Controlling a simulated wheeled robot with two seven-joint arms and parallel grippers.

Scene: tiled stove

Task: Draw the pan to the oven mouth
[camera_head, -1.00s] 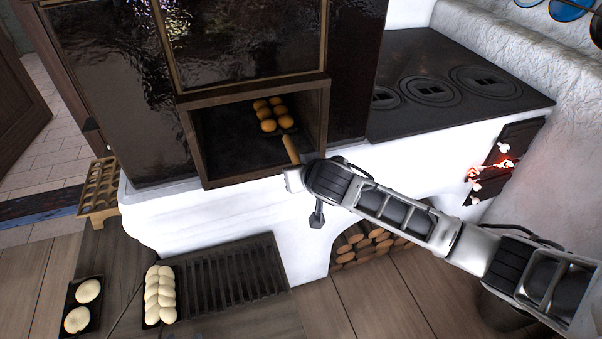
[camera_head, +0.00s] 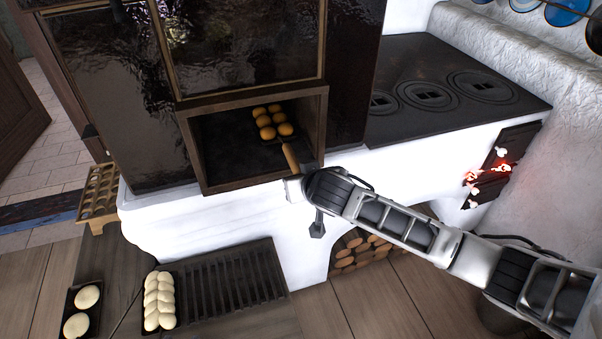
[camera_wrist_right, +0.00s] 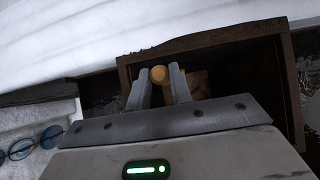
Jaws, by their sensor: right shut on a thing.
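The pan (camera_head: 291,140) is inside the dark oven opening, with several golden buns (camera_head: 270,121) on it; most of its surface is covered by them. Its wooden handle (camera_head: 290,157) points out toward the oven mouth (camera_head: 252,181). My right gripper (camera_head: 296,178) is at the front edge of the mouth, shut on the handle. In the right wrist view the round handle end (camera_wrist_right: 159,75) sits between the two fingers of the gripper (camera_wrist_right: 160,86). My left gripper is not in view.
The wooden oven frame (camera_head: 187,140) bounds the opening closely on both sides. The stove top with round plates (camera_head: 430,95) is at the right, above a glowing firebox door (camera_head: 490,170). A braided loaf (camera_head: 159,300) and a pan of pale dough (camera_head: 82,312) lie at lower left.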

